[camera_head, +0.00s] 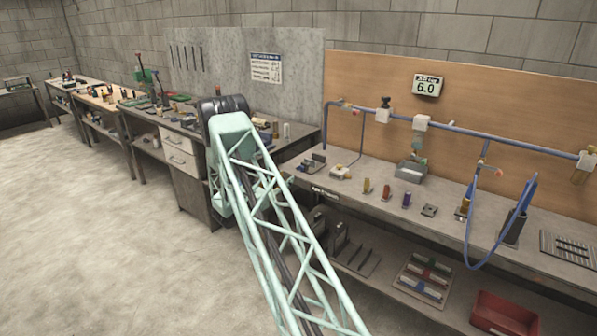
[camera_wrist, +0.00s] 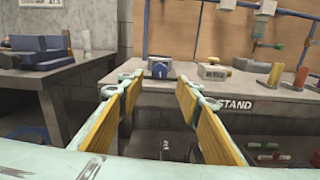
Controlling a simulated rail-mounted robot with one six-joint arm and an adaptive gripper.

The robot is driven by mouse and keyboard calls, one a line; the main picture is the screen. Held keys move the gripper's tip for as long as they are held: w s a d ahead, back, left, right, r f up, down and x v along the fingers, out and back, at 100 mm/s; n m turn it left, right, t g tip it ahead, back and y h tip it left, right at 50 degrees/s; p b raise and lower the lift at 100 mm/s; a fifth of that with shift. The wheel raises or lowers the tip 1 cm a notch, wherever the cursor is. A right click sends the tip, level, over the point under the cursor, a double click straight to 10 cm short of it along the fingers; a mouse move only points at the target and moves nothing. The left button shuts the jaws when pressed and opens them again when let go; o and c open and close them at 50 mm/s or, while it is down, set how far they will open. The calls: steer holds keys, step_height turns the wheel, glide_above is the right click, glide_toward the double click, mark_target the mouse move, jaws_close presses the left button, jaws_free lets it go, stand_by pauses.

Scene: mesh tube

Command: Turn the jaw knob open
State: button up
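A small blue block-like fixture (camera_wrist: 159,70) with a pale round part on its face sits near the left end of the stand bench in the wrist view. It may carry the jaw knob, but it is too small to tell. In the head view, a small dark fixture (camera_head: 311,162) stands at the same bench end. My gripper (camera_wrist: 159,84) is open and empty, its two yellow-padded fingers wide apart. The blue fixture appears beyond the fingertips, between them and apart from them.
A white box-shaped device (camera_wrist: 213,72) stands right of the blue fixture. Coloured cylinders and a blue hose (camera_head: 530,195) are further right along the bench (camera_head: 365,199). Another bench (camera_wrist: 30,76) with blue equipment is at left. A blue pipe (camera_head: 450,124) runs above.

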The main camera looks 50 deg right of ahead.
mark_target(299, 169)
steer(key=shift+s+d+b, duration=0.15)
steer(key=shift+d+b, duration=0.3)
steer(key=shift+d, duration=5.1)
steer(key=c, duration=0.8)
steer(key=shift+c, duration=0.2)
steer(key=shift+n, duration=0.5)
steer(key=n, duration=0.3)
steer(key=shift+n+p, duration=0.35)
steer(key=shift+n, duration=1.55)
